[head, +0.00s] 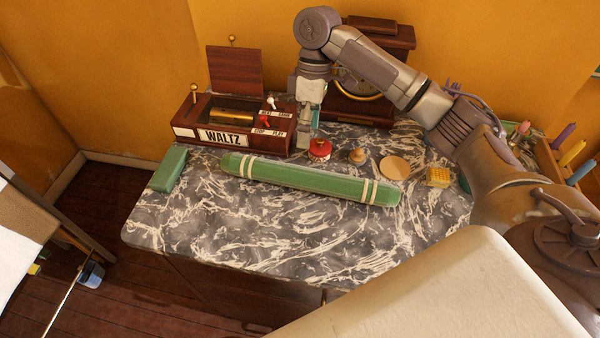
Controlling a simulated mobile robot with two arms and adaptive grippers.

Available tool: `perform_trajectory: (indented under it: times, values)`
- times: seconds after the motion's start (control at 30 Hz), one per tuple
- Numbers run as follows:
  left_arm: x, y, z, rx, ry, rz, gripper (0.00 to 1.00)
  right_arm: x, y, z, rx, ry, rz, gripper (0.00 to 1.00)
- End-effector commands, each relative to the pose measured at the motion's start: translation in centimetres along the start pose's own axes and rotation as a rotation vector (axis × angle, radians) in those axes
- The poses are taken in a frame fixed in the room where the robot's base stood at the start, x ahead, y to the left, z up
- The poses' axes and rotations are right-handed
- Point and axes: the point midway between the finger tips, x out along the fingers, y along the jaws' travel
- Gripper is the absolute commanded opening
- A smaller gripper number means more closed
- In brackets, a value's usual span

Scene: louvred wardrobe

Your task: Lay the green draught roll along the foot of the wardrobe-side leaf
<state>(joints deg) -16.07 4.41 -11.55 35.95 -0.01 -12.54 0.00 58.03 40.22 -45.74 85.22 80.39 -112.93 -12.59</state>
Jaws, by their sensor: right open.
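The green draught roll (310,178) lies on the marbled table top (220,240), slanting slightly down to the right. It has pale double bands near both ends. My right gripper (306,138) points down behind the roll, beside the right end of the music box (225,138). It is open, apart from the roll, and I see nothing held in it. My left gripper is not in view. I cannot make out the wardrobe-side leaf or its foot in this view.
A green block (168,168) stands left of the roll. Behind the roll are a red-topped item (320,149), a wooden knob (358,155) and a wooden disc (395,167). A yellow block (439,177) is right. A clock (357,85) stands behind my arm. The front table top is clear.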

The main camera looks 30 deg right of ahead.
Motion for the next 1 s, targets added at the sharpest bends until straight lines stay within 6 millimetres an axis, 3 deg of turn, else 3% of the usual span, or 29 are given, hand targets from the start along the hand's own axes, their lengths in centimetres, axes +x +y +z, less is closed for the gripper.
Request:
perform_trajectory:
  times: [0.17, 0.4, 0.6, 0.73, 1.0]
  values:
    - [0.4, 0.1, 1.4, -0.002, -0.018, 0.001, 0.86, -1.0, 0.7, 0.7, 0.01, 0.001, -0.02, 0.87]
    - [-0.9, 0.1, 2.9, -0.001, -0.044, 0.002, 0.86, 3.3, 0.4, 0.7, 0.01, 0.0, -0.023, 0.87]
    - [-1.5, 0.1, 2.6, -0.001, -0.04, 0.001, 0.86, 6.2, 0.4, 0.6, 0.009, 0.002, -0.021, 0.87]
    - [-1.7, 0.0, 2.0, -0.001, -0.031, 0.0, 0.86, 6.9, 0.4, 0.6, 0.009, 0.004, -0.019, 0.87]
    - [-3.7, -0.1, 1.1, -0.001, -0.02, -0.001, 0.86, 10.5, 0.4, 0.7, 0.01, 0.003, -0.02, 0.87]
